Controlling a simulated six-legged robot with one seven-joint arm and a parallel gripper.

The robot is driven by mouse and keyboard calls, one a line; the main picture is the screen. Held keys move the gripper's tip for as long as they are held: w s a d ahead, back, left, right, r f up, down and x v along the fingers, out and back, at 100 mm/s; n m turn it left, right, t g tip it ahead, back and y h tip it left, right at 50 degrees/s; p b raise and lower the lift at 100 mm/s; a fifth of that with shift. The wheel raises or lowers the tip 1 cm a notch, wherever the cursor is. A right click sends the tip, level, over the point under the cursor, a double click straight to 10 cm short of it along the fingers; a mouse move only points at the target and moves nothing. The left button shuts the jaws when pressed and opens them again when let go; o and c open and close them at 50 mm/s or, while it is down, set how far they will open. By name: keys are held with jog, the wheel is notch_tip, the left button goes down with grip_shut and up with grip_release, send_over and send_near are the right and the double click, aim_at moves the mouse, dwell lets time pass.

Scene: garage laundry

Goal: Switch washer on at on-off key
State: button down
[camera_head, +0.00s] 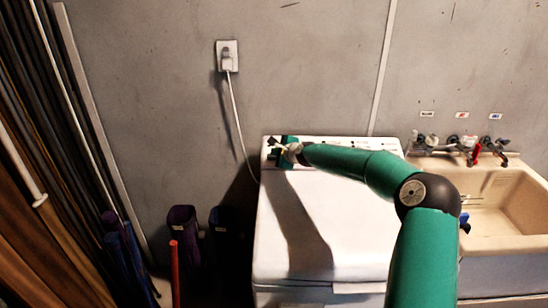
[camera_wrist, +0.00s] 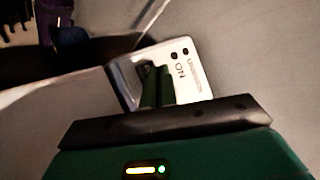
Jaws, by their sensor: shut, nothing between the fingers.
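The white washer (camera_head: 340,215) stands against the wall in the middle of the head view, with its control panel (camera_head: 330,140) along the back edge. My gripper (camera_head: 280,151) is at the left end of this panel. In the wrist view its two green fingers (camera_wrist: 157,82) are shut together with nothing between them. The tips lie over a pale panel (camera_wrist: 193,88) beside printed "ON" lettering and two dark dots. The on-off key is mostly or wholly hidden by the fingers. I cannot tell whether the tips touch it.
A wall outlet (camera_head: 228,56) with a plugged-in white cord is above and left of the washer. A beige sink (camera_head: 495,235) with taps (camera_head: 470,145) stands at the right. Purple and blue containers (camera_head: 184,235) and long poles are at the left. The washer top is clear.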

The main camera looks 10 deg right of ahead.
jog(key=shift+w+f, duration=0.15)
jog(key=shift+f, duration=0.2)
jog(key=shift+w+d+f, duration=0.15)
jog(key=shift+w+f, duration=0.05)
jog(key=shift+f, duration=0.5)
dwell(1.1)
jog(key=shift+s+r, duration=0.2)
jog(key=shift+r, duration=0.3)
jog(key=shift+s+r, duration=0.2)
jog(key=shift+r, duration=0.25)
jog(key=shift+r, duration=0.1)
jog(key=shift+s+a+r, duration=0.1)
jog(key=shift+s+r, duration=0.2)
jog(key=shift+r, duration=0.45)
jog(key=shift+s+a+r, duration=0.1)
jog(key=shift+s+r, duration=0.25)
jog(key=shift+r, duration=0.4)
jog(key=shift+s+a+r, duration=0.1)
jog(key=shift+s+r, duration=0.2)
jog(key=shift+r, duration=0.45)
